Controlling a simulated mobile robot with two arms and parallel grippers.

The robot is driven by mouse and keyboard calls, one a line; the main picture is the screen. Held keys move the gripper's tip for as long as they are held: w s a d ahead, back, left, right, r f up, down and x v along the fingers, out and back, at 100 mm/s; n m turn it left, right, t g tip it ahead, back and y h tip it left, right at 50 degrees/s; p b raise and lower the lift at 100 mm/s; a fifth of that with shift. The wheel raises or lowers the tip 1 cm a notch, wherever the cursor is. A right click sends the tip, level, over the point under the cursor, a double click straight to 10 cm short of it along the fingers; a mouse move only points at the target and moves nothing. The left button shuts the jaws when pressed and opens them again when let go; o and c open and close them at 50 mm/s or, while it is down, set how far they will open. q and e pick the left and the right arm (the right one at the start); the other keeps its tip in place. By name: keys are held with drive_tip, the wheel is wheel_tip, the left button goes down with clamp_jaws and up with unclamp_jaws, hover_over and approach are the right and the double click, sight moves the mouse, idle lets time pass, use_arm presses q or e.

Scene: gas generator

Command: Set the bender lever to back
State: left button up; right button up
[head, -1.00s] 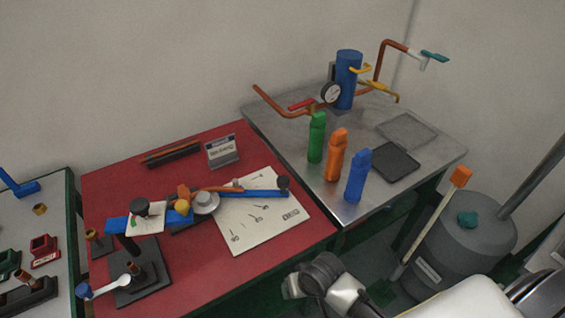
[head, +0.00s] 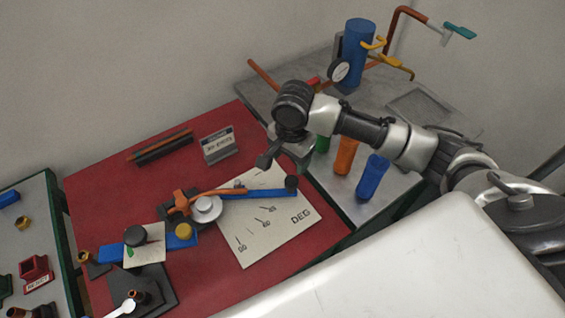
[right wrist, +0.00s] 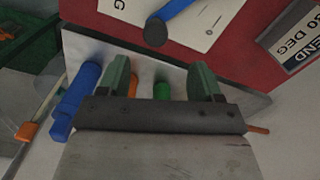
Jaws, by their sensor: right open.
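The bender (head: 205,209) sits on the red table top, with a grey round hub and an orange part. Its blue lever (head: 258,194) runs right from the hub across the white angle sheet (head: 262,236) and ends in a black knob (head: 291,183). My right gripper (head: 284,163) is open and empty, above and just behind the knob, apart from it. In the right wrist view, the open jaws (right wrist: 160,74) show with the lever's dark knob (right wrist: 154,33) ahead of them, between the finger lines. My left gripper is in neither view.
A blue cylinder with a gauge (head: 357,42) and pipes stands behind. A small sign (head: 218,146) stands on the red table, left of the gripper.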

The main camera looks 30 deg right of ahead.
sight(292, 179)
drive_tip(key=shift+s+d+r+m, duration=0.1)
drive_tip(key=shift+d+r+m, duration=0.05)
drive_tip(key=shift+d+m, duration=0.15)
drive_tip(key=f, duration=0.4)
drive_tip(key=shift+s, duration=0.3)
wheel_tip(292, 179, down, 5)
drive_tip(key=shift+w+f+p, duration=0.15)
drive_tip(key=shift+p, duration=0.15)
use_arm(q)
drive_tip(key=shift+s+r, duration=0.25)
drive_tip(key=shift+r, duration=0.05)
use_arm(e)
drive_tip(key=shift+f, duration=0.4)
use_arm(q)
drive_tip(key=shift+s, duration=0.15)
use_arm(e)
drive_tip(key=c, duration=0.5)
clamp_jaws()
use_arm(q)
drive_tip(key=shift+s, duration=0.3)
use_arm(e)
drive_tip(key=shift+w, duration=0.1)
